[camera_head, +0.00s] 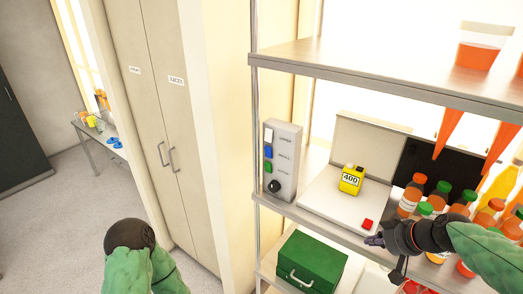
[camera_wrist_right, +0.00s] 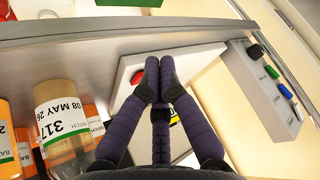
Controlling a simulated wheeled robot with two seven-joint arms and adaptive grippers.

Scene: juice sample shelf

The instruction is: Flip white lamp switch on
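A grey control box (camera_head: 283,160) stands upright at the left end of the middle shelf. On its face are a white switch (camera_head: 269,135), a blue switch (camera_head: 268,152), a green switch (camera_head: 267,167) and a black knob (camera_head: 275,186). In the wrist view the box (camera_wrist_right: 262,95) is at the right, with the white switch (camera_wrist_right: 297,111) at its far end. My right gripper (camera_head: 374,240) is at the shelf's front edge, right of the box and apart from it. Its fingertips (camera_wrist_right: 158,62) are together with nothing visible between them. My left gripper is out of sight; only part of the arm shows.
A white device (camera_head: 345,205) with a red button (camera_head: 367,224) bears a yellow block (camera_head: 351,180) marked 400. Juice bottles (camera_head: 410,197) crowd the right. A shelf post (camera_head: 257,120) stands near the box. A green case (camera_head: 310,262) is below.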

